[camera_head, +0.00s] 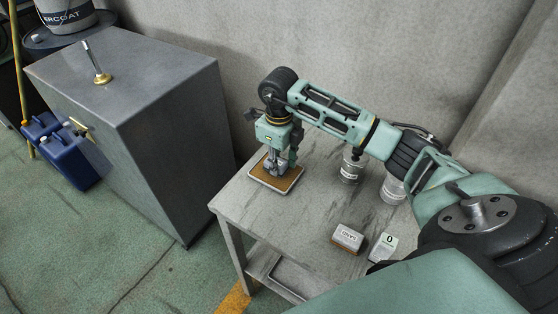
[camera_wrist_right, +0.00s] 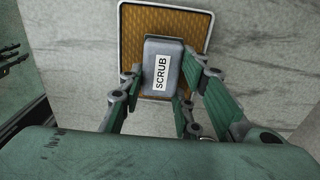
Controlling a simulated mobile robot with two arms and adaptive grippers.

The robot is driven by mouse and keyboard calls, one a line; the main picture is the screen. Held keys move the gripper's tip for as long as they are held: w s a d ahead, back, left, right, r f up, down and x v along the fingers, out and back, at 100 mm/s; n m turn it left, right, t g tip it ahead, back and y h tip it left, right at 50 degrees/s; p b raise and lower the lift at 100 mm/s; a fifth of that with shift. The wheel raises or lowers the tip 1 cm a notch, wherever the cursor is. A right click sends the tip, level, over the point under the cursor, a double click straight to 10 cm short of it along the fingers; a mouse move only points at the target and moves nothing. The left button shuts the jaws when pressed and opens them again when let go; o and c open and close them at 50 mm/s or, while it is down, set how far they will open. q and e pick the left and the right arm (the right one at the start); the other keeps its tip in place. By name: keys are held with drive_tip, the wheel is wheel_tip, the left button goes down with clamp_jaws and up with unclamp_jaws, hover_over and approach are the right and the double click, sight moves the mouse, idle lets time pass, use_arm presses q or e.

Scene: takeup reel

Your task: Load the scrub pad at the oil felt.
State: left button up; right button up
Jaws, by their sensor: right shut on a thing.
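The scrub pad (camera_wrist_right: 163,66) is a grey block with a white "SCRUB" label. My right gripper (camera_wrist_right: 163,100) is shut on it, one finger on each side. In the head view the right gripper (camera_head: 277,166) points down over the oil felt (camera_head: 290,183), an amber-brown sheet in a pale-rimmed square tray on the far left corner of the table. The scrub pad is over the felt in both views; I cannot tell whether it touches it. The felt also shows in the right wrist view (camera_wrist_right: 193,18) behind the pad. My left gripper is not in view.
The grey table (camera_head: 300,225) also bears a block labelled "SAND" (camera_head: 348,238), a card marked "0" (camera_head: 383,247) and two jars (camera_head: 351,167) (camera_head: 393,188). A grey cabinet (camera_head: 150,100) with an upright lever stands to the left. Blue jugs (camera_head: 70,155) stand on the floor.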

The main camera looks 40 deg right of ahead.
sight(279, 163)
drive_tip(key=shift+s+f+b, duration=0.1)
drive_tip(key=shift+f+b, duration=0.4)
drive_tip(key=shift+f, duration=0.1)
idle(1.4)
drive_tip(key=shift+r, duration=0.1)
drive_tip(key=shift+r+p, duration=0.7)
drive_tip(key=shift+r, duration=0.25)
drive_tip(key=shift+r+p, duration=1.45)
drive_tip(key=shift+r, duration=1.1)
